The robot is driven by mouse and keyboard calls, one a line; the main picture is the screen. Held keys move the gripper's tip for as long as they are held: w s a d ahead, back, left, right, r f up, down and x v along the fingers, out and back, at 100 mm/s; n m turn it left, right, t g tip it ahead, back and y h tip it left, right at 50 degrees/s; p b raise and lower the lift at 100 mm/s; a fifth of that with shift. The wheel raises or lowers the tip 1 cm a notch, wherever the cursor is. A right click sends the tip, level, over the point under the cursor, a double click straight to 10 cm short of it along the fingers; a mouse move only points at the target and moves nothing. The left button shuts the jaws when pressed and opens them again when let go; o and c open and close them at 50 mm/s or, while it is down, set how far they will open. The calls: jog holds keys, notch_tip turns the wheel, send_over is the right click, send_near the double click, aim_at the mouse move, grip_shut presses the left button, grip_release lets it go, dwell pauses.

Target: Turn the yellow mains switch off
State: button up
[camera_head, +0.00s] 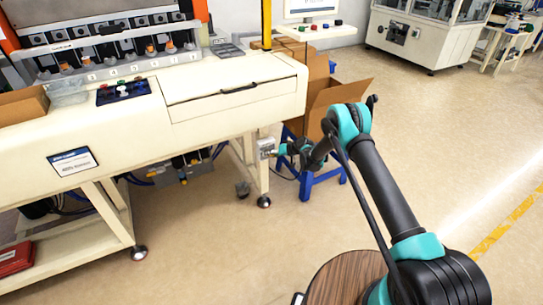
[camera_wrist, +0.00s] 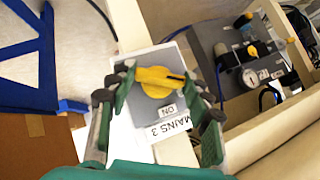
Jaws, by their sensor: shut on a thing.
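The yellow mains switch (camera_wrist: 158,80) is a rotary knob on a grey plate, in the middle of the wrist view. Its handle lies roughly crosswise in that view, with a dark mark near its right end. Labels reading "ON" and "MAINS 3" show upside down below it. My gripper (camera_wrist: 157,86) has its green and black fingers on both sides of the knob, shut on it. Exact finger contact is hard to see. In the head view my gripper (camera_head: 281,149) is at the grey switch box (camera_head: 266,147) on the machine's end; the knob is hidden there.
The cream feeder machine (camera_head: 230,105) stands left of my arm. A blue stand (camera_head: 318,182) with cardboard boxes (camera_head: 325,98) is close behind my gripper. A pressure gauge (camera_wrist: 250,77) sits right of the switch in the wrist view. Open floor lies to the right.

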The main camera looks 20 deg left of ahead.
jog(key=shift+s, duration=0.1)
jog(key=shift+c, duration=0.5)
jog(key=shift+s+a+n+t+h, duration=0.1)
jog(key=shift+n+t+h, duration=0.5)
jog(key=shift+t+h, duration=0.2)
jog(key=shift+s+a+n+t+h, duration=0.1)
jog(key=shift+n+t+h, duration=0.5)
jog(key=shift+t+h, duration=0.2)
jog(key=o, duration=1.2)
jog(key=shift+c, duration=0.2)
jog(key=shift+r, duration=0.1)
jog(key=v, duration=1.2)
